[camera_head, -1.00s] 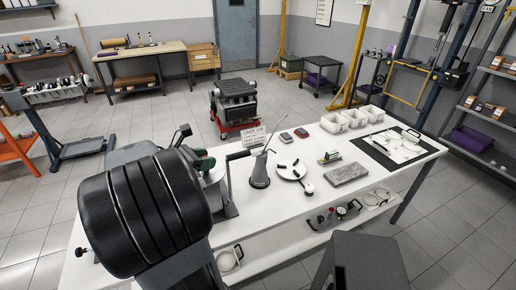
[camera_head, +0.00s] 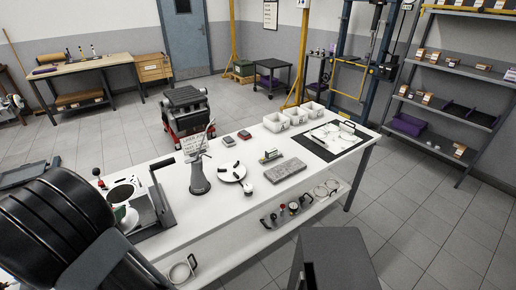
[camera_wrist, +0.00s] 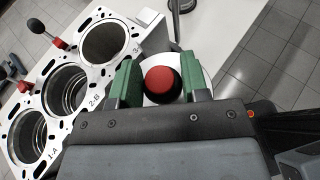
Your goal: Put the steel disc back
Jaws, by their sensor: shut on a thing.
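My gripper (camera_wrist: 162,84) is shut on the red knob (camera_wrist: 162,82) of a pale round disc, which I take to be the steel disc (camera_wrist: 150,99). The knob sits between the green fingers, and the disc shows below and beside them. In the head view the disc (camera_head: 130,222) is near the table's left end, partly hidden by my arm. The engine block (camera_wrist: 72,75) is left of the gripper in the wrist view, with bores marked 1-A, 2-B and 3. The bore marked 3 (camera_wrist: 103,42) is nearest. I cannot tell how high the disc is.
On the table (camera_head: 225,215) stand a grey conical stand with a sign (camera_head: 199,178), a round white plate with dark pads (camera_head: 233,172), a grey slab (camera_head: 285,170) and white bins (camera_head: 277,122). The table's front middle is clear.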

